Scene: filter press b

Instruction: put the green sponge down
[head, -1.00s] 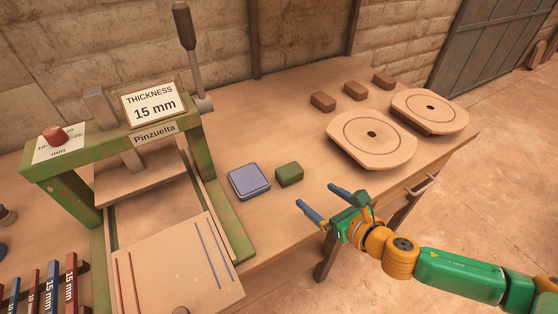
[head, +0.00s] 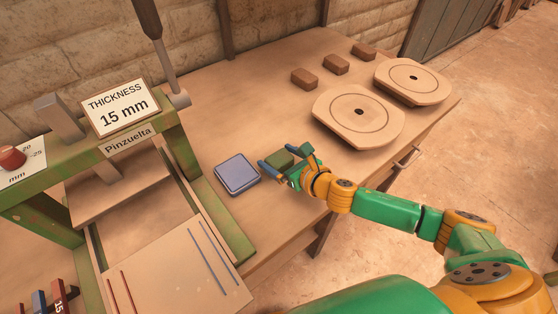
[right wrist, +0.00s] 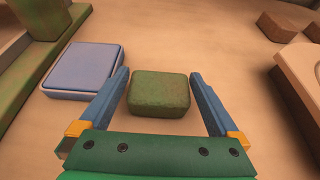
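The green sponge (head: 280,158) lies on the wooden table, just right of a blue flat box (head: 237,174). In the right wrist view the sponge (right wrist: 159,94) sits between the two blue fingers, with a gap on each side. My right gripper (head: 284,164) is open around the sponge and does not appear to touch it. In the right wrist view the fingers of this gripper (right wrist: 161,88) are spread wide, and the left finger is close to the blue box (right wrist: 84,68). My left gripper is not in view.
The green press (head: 180,150) with its 15 mm sign stands left of the blue box. Two round wooden plates (head: 330,115) (head: 430,92) and several brown blocks (head: 336,65) lie at the right and back. Bare table lies behind the sponge.

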